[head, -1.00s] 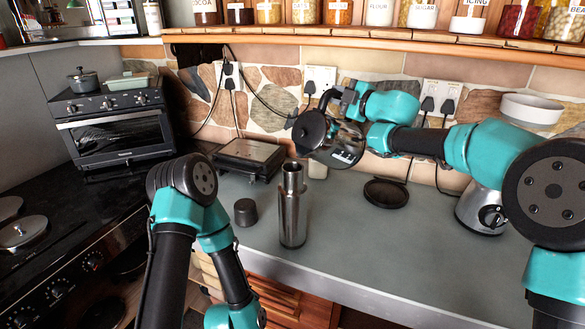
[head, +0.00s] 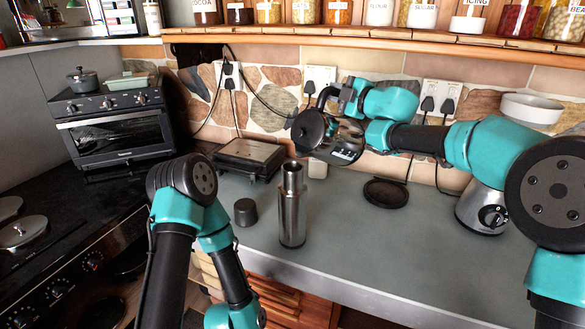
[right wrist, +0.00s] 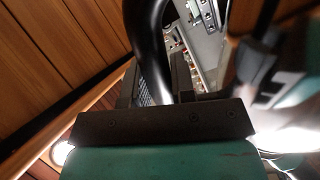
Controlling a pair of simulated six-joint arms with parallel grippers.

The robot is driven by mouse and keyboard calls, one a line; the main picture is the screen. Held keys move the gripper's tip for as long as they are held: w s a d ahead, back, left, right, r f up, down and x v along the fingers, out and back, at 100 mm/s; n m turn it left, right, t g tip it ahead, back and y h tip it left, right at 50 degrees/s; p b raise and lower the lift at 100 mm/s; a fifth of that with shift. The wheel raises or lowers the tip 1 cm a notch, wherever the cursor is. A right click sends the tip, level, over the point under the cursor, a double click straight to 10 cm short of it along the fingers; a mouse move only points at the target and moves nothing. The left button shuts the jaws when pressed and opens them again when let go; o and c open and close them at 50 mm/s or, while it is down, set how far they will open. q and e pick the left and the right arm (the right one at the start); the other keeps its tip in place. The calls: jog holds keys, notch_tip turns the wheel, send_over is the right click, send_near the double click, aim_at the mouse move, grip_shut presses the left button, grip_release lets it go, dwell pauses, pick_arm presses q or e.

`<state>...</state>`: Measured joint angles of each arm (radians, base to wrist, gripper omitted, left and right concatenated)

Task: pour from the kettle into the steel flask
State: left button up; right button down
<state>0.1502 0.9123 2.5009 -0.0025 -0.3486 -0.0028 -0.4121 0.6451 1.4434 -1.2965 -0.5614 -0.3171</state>
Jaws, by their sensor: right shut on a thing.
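The dark, shiny kettle (head: 338,142) is tilted in the air in the head view, its round lid facing left. My right gripper (head: 342,95) is shut on the kettle's handle, and the black handle also shows between the fingers in the right wrist view (right wrist: 152,50). The steel flask (head: 292,212) stands upright and open on the grey counter, below and left of the kettle. The kettle is above the flask's mouth level and a little behind it. No stream of liquid is visible. My left arm is at the lower left; its gripper is out of view.
A dark cap (head: 245,212) sits on the counter left of the flask. A black grill (head: 247,158) stands behind it. The round kettle base (head: 386,193) and a kitchen scale or blender base (head: 484,210) are to the right. The counter's front middle is clear.

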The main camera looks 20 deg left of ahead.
aim_at(317, 107)
jog(key=shift+s+a+r+n, duration=0.35)
jog(key=shift+s+r+n, duration=0.1)
jog(key=shift+s+r, duration=0.15)
jog(key=shift+s+a+r+n, duration=0.3)
jog(key=shift+s+r+n, duration=0.15)
jog(key=shift+s+r, duration=0.15)
dwell(1.3)
jog(key=shift+s+a+r+n, duration=0.3)
jog(key=shift+s+a+n, duration=0.15)
jog(key=shift+s, duration=0.2)
jog(key=shift+s+a+r+n, duration=0.35)
jog(key=shift+s+a, duration=0.05)
jog(key=shift+s, duration=0.25)
jog(key=shift+s+a+r+n, duration=0.3)
jog(key=shift+s+a+n, duration=0.15)
jog(key=shift+s, duration=0.2)
dwell(3.5)
